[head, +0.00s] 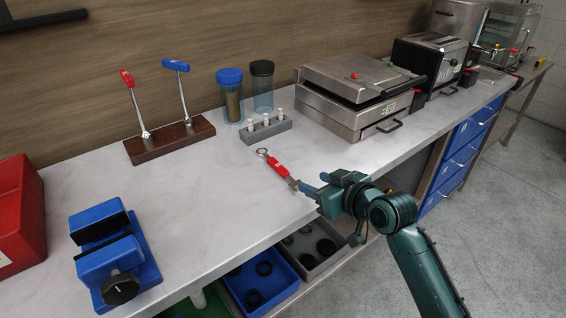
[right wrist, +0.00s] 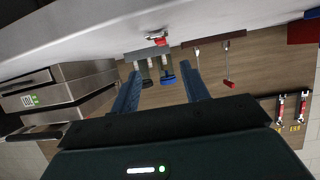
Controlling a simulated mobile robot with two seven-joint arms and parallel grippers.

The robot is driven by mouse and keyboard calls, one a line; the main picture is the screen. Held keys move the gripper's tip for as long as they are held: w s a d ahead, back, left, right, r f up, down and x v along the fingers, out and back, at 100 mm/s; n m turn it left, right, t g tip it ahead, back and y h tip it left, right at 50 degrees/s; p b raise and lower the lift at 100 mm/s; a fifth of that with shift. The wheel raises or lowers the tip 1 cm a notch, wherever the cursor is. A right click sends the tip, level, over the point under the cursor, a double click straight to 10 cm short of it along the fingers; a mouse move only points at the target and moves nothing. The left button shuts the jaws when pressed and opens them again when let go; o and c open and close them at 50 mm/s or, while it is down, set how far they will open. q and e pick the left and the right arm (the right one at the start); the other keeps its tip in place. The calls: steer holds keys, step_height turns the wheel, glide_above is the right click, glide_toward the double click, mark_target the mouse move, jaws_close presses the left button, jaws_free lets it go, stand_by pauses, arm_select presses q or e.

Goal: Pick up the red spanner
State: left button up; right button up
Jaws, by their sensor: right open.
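A red-handled spanner (head: 280,169) with a metal ring at its far end lies on the grey worktop (head: 215,205), near the front edge. In the right wrist view, where the scene appears upside down, a foreshortened red piece (right wrist: 158,40), apparently this spanner, shows ahead between the fingers. My right gripper (head: 314,184) is open and empty at the worktop's front edge, its blue fingers pointing at the spanner's near end. Its fingers (right wrist: 160,75) also show apart in the right wrist view. Whether a fingertip touches the spanner I cannot tell. My left gripper is not in view.
A wooden stand (head: 170,142) holds two upright tools, one red-topped, one blue-topped. A grey block (head: 265,130) and two lidded jars (head: 231,95) stand behind the spanner. A metal press (head: 345,105) is at right, a blue vise (head: 115,265) at front left. The middle worktop is clear.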

mark_target(285, 172)
steer(key=x, duration=1.1)
steer(key=shift+w+a+f, duration=0.1)
steer(key=shift+w+a, duration=0.05)
steer(key=shift+a, duration=0.1)
jaws_close()
